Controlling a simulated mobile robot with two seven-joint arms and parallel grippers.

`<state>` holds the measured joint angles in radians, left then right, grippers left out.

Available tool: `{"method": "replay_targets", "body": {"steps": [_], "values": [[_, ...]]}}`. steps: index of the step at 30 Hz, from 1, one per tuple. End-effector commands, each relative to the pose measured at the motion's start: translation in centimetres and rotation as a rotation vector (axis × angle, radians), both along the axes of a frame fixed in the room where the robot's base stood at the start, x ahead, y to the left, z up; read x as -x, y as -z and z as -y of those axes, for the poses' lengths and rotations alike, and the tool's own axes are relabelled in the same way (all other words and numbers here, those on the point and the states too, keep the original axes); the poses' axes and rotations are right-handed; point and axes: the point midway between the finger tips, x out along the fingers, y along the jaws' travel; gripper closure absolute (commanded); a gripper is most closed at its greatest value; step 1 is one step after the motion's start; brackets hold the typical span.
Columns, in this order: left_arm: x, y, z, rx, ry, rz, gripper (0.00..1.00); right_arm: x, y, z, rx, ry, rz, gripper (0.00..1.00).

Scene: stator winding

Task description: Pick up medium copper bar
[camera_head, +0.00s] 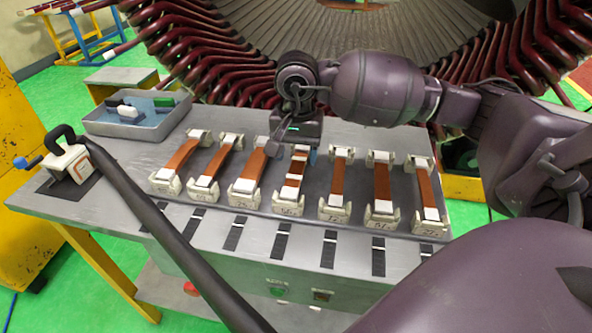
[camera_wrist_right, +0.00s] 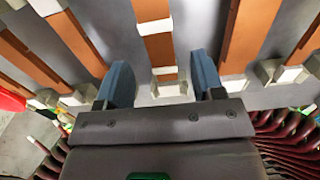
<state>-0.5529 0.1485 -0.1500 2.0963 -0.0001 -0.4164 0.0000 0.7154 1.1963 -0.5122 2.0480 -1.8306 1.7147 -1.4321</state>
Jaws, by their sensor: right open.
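Several copper bars lie side by side in pale end holders on the workbench; which one is the medium bar is unclear, as the holder labels are too small to read. The middle copper bar (camera_head: 294,181) has extra white bands. My right gripper (camera_head: 293,148) is above the far end of this bar. In the right wrist view the gripper (camera_wrist_right: 163,85) is open, with one blue finger on each side of the banded bar (camera_wrist_right: 160,50) and nothing held. Whether the fingers reach the bar's height is unclear.
Neighbouring bars (camera_head: 337,181) (camera_head: 249,178) stand close on both sides. A grey tray (camera_head: 118,127) with small items is at the back left of the bench (camera_head: 120,190). A white box with a black handle (camera_head: 67,163) sits at the left. The large stator (camera_head: 240,75) rises behind.

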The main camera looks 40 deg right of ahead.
Motion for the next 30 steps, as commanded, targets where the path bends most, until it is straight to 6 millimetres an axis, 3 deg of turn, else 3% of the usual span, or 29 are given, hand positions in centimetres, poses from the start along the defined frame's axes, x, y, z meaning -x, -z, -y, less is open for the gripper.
{"method": "replay_targets", "body": {"steps": [6,16,28,30], "values": [[0.1,0.4,0.1,0.002,-0.001,-0.006,0.46,0.1,2.9,-0.1,-0.001,0.000,-0.003,0.38],[0.1,0.4,0.1,0.001,0.000,-0.007,0.46,0.0,3.3,-0.1,-0.001,-0.001,-0.001,0.38],[0.1,0.5,0.0,-0.002,0.003,-0.008,0.46,0.0,3.3,-0.1,0.000,0.000,-0.001,1.00],[0.1,0.5,-0.1,-0.003,0.003,-0.009,0.46,0.0,3.3,-0.1,0.000,0.000,-0.001,1.00]]}}
